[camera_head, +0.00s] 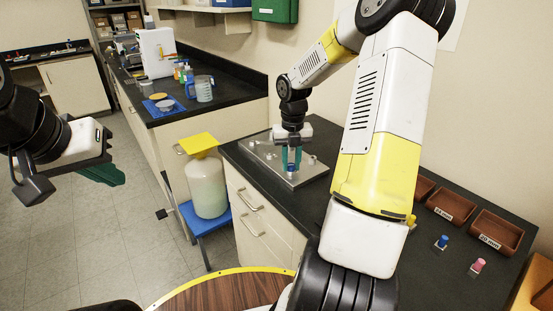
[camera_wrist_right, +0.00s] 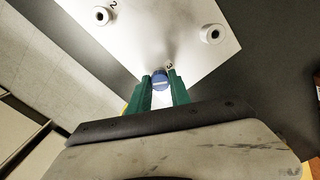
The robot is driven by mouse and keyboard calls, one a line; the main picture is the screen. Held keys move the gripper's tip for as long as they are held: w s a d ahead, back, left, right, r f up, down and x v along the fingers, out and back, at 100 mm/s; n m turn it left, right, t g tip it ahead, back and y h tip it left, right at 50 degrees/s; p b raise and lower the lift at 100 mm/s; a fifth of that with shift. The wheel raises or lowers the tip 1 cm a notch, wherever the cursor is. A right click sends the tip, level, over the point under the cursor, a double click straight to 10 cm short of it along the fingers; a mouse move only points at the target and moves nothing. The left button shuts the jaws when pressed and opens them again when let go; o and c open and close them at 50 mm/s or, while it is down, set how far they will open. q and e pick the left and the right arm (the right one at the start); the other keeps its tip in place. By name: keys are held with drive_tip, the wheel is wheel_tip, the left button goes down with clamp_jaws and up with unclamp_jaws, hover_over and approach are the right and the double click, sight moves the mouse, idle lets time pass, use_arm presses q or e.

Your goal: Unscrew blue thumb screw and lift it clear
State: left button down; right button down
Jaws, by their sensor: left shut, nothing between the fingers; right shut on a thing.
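The blue thumb screw (camera_wrist_right: 160,79) sits between the green fingertips of my right gripper (camera_wrist_right: 160,90) in the right wrist view, close to the mark 3 on a metal plate (camera_wrist_right: 155,30). In the head view the screw (camera_head: 291,168) shows as a small blue spot under the right gripper (camera_head: 291,160), over the front part of the plate (camera_head: 262,152). The right gripper is shut on it and points down. I cannot tell whether the screw is still seated in the plate. My left gripper (camera_head: 105,175) is shut and empty at the far left, away from the counter.
A blue screw (camera_head: 441,242) and a pink one (camera_head: 478,265) stand on the dark counter at right, before brown bins (camera_head: 495,232). White round posts (camera_wrist_right: 212,34) rise from the plate. A large jar (camera_head: 207,185) stands on a blue stool left of the counter.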

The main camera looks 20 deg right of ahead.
drive_tip(key=shift+n, duration=0.3)
drive_tip(key=c, duration=1.4)
unclamp_jaws()
drive_tip(key=shift+f, duration=0.1)
drive_tip(key=m, duration=2.3)
drive_tip(key=shift+m, duration=0.3)
drive_tip(key=m, duration=0.3)
drive_tip(key=shift+m, duration=0.4)
drive_tip(key=m, duration=0.9)
drive_tip(key=shift+c, duration=0.4)
